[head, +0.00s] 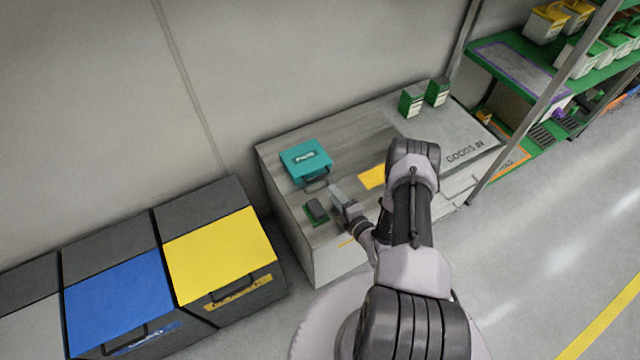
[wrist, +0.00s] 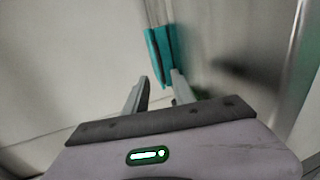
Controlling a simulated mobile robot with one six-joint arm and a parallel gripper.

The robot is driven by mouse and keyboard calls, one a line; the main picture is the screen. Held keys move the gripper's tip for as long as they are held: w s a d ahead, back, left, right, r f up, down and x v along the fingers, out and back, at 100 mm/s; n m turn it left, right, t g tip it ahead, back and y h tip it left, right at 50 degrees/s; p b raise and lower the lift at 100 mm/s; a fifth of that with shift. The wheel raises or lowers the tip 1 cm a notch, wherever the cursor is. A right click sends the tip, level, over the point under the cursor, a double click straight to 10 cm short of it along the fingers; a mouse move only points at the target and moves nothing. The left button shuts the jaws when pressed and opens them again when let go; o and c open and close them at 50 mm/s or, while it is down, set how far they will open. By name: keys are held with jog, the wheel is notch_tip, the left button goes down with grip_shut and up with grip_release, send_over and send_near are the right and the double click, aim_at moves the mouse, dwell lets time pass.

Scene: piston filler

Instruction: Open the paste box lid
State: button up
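The teal paste box (head: 306,158) stands on the left part of the worktop. Its lid looks shut, and a dark handle (head: 317,185) sticks out at its front. My gripper (head: 337,195) is just in front of the box, close to the handle; I cannot tell whether they touch. In the wrist view the teal box (wrist: 160,55) lies beyond the fingertips. My gripper's two fingers (wrist: 159,84) are apart there, with nothing visibly held between them.
A small dark block on a green base (head: 316,210) sits left of my gripper. A yellow patch (head: 372,177) and two green-and-white cartons (head: 411,102) are on the worktop (head: 345,132). Bins with yellow (head: 220,255) and blue (head: 118,300) lids stand left. A shelf rack (head: 520,75) stands right.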

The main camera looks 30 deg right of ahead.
jog(key=b+x, duration=0.2)
jog(key=x, duration=0.6)
jog(key=shift+w+a, duration=0.1)
jog(key=shift+w, duration=0.1)
grip_shut()
dwell(1.0)
